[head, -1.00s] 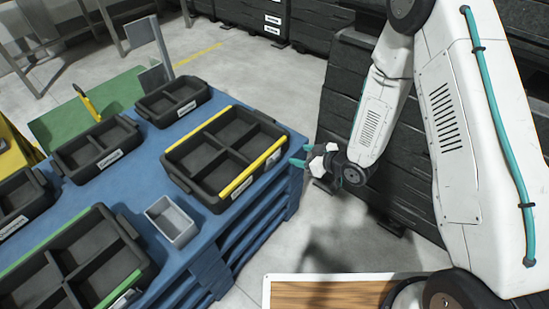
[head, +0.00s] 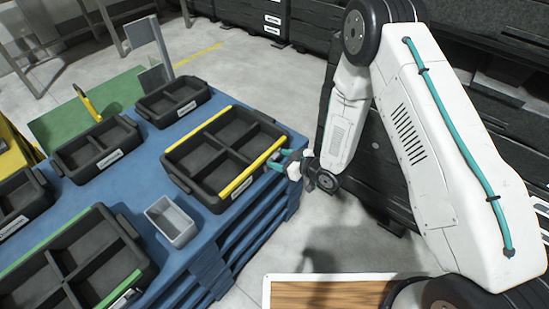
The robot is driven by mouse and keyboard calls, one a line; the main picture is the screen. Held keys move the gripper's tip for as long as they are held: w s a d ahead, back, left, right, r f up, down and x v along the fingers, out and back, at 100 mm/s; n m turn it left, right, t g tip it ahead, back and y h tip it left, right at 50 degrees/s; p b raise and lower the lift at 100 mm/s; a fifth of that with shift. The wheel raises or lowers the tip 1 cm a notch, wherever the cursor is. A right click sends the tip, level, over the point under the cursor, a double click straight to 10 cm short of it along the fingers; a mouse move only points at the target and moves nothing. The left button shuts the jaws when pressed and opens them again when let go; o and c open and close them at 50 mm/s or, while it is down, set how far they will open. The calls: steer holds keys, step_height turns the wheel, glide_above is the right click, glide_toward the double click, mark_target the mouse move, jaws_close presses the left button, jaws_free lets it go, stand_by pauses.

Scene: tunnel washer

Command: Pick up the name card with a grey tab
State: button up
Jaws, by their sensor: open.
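My gripper (head: 283,160) is open, its teal fingers by the right edge of the yellow-striped black tray (head: 180,178). I see nothing between the fingers. I cannot make out a name card with a grey tab. A small grey bin (head: 172,221) stands on the blue table (head: 140,196) left of the gripper; its inside looks empty. Pale labels show on the trays' sides, too small to read.
A green-striped black tray (head: 122,232) is at the front left. Smaller black trays (head: 172,98) and (head: 99,143) stand at the back. A grey upright panel (head: 154,78) rises behind them. Dark stacked crates (head: 365,170) stand right of the table.

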steer(key=c, duration=1.1)
steer(key=shift+o, duration=0.2)
